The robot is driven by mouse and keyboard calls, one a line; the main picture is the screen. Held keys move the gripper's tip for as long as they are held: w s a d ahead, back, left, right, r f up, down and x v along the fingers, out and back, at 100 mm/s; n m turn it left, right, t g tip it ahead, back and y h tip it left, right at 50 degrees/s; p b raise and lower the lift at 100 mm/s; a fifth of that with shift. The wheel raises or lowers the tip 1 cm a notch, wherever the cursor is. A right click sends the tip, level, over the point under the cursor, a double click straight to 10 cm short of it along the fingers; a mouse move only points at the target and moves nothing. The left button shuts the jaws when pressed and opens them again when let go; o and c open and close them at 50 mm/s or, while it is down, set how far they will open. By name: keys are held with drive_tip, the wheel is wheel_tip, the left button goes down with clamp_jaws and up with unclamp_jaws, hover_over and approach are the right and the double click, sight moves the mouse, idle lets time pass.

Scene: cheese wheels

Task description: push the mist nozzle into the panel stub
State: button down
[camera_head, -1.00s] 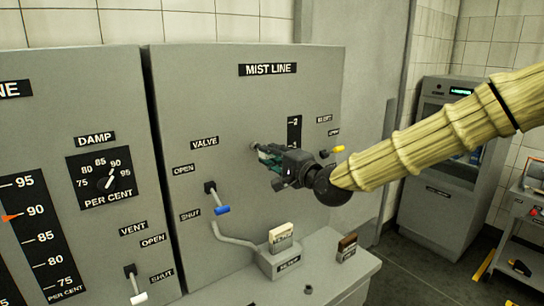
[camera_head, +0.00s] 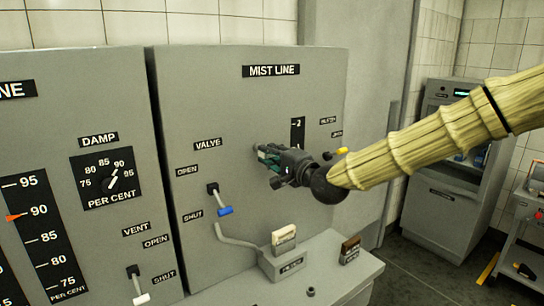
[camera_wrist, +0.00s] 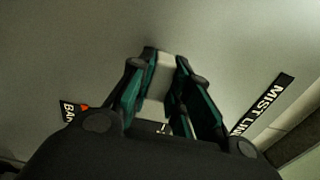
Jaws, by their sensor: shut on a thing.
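My gripper (camera_head: 263,154), dark with green fingers, is at the grey MIST LINE panel (camera_head: 225,110), reaching in from the right. In the wrist view my gripper (camera_wrist: 166,60) is shut on a pale grey piece, the mist nozzle (camera_wrist: 159,80), with the panel face close behind it. In the head view a small grey round end (camera_head: 256,147) shows at the fingertips against the panel. I cannot tell whether it is the nozzle or the panel stub, nor whether the two touch. The stub is otherwise hidden by the fingers and nozzle.
A blue-tipped valve lever (camera_head: 224,211) is below left of my gripper. A yellow-tipped lever (camera_head: 342,151) is close to my wrist. A grey cabinet (camera_head: 440,190) stands at right.

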drive_tip(key=shift+w+a, duration=0.3)
drive_tip(key=shift+w, duration=0.1)
drive_tip(key=c, duration=1.3)
unclamp_jaws()
drive_tip(key=shift+o, duration=0.2)
drive_tip(key=v, duration=1.2)
drive_tip(key=s+d+f+n+g+h, duration=0.15)
drive_tip(key=s+f, duration=0.25)
drive_tip(key=f, duration=1)
drive_tip(key=s+d+f+n+g+h, duration=0.1)
drive_tip(key=s+f+g+h, duration=0.2)
drive_tip(key=f, duration=1.1)
drive_tip(key=s+d+f+n+g+h, duration=0.1)
drive_tip(key=s+f+g, duration=0.35)
drive_tip(key=f, duration=0.95)
drive_tip(key=s+d+f+n+g+h, duration=0.1)
drive_tip(key=s+d+f+n+g, duration=0.1)
drive_tip(key=s+d+f, duration=0.2)
drive_tip(key=s+d+f+n+g+h, duration=0.1)
drive_tip(key=s+d+f, duration=0.4)
drive_tip(key=s+f, duration=0.6)
drive_tip(key=s+d+f+n+g+h+b, duration=0.1)
drive_tip(key=s+f, duration=0.6)
drive_tip(key=s, duration=1)
drive_tip(key=d+n+g+h, duration=0.1)
drive_tip(key=d+n+h, duration=0.1)
drive_tip(key=d+n, duration=0.1)
drive_tip(key=shift+s+d+f+g, duration=0.25)
drive_tip(key=shift+s+d+g, duration=0.1)
drive_tip(key=shift+d, duration=0.1)
